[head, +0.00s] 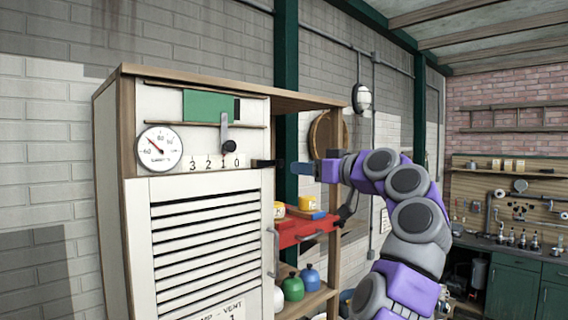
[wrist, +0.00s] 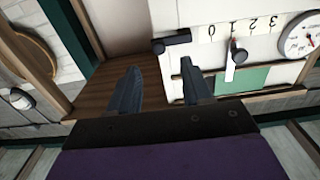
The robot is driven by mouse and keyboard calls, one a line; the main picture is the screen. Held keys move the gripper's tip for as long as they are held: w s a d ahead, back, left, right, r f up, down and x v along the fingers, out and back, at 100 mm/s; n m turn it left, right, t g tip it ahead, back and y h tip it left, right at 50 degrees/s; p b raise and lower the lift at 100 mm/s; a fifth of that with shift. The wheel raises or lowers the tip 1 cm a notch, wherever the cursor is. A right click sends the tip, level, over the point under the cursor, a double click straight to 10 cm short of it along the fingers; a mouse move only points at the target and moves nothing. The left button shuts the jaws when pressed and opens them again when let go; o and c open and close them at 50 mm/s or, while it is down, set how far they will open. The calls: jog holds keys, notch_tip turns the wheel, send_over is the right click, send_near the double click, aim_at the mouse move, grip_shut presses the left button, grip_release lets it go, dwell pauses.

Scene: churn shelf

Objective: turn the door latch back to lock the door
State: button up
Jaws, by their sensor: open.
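The door latch (head: 264,163) is a small black bar at the right edge of the white panel, just above the louvred door (head: 205,245). It lies about level in the head view. In the wrist view the latch (wrist: 171,42) shows as a dark block just beyond my fingertips. The louvred door looks flush with the cabinet front and has a grey handle (head: 274,252) on its right side. My gripper (head: 294,168) is to the right of the latch, open and empty. In the wrist view its two fingers (wrist: 160,66) are apart, and the latch is not between them.
A wooden post (head: 337,235) bounds the shelves.

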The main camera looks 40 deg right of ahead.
aim_at(282, 165)
jog(key=w+p, duration=0.2)
jog(key=w, duration=0.7)
jog(key=shift+p, duration=0.3)
jog(key=shift+a, duration=0.2)
grip_shut()
